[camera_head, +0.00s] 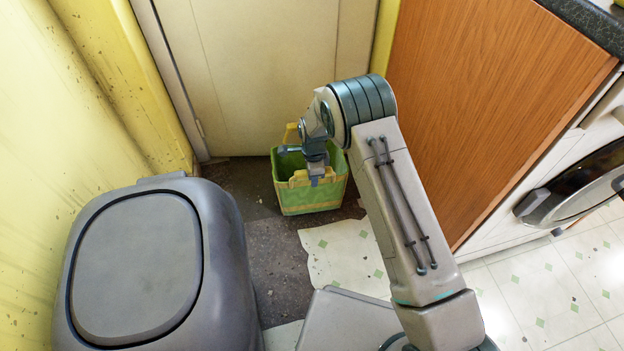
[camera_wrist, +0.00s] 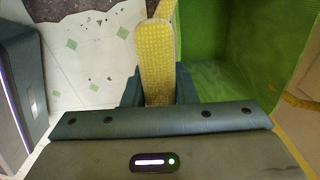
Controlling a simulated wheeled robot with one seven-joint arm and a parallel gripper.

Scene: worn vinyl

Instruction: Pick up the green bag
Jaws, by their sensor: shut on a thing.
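The green bag (camera_head: 313,197) with yellow trim and handles stands upright in the head view, in front of the cream door. Its open green inside (camera_wrist: 222,95) fills the right of the wrist view. My gripper (camera_head: 316,172) reaches down over the bag's opening from above. In the wrist view my gripper (camera_wrist: 157,88) is shut on the bag's yellow handle (camera_wrist: 154,50), which stands up between the fingers. My arm hides part of the bag's right side in the head view.
A grey lidded bin (camera_head: 137,268) stands at left front. A wooden panel (camera_head: 490,110) and a washing machine (camera_head: 580,190) line the right. The yellow wall (camera_head: 75,100) is at left, the door (camera_head: 265,75) close behind. Torn vinyl (camera_head: 345,255) covers the floor in front.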

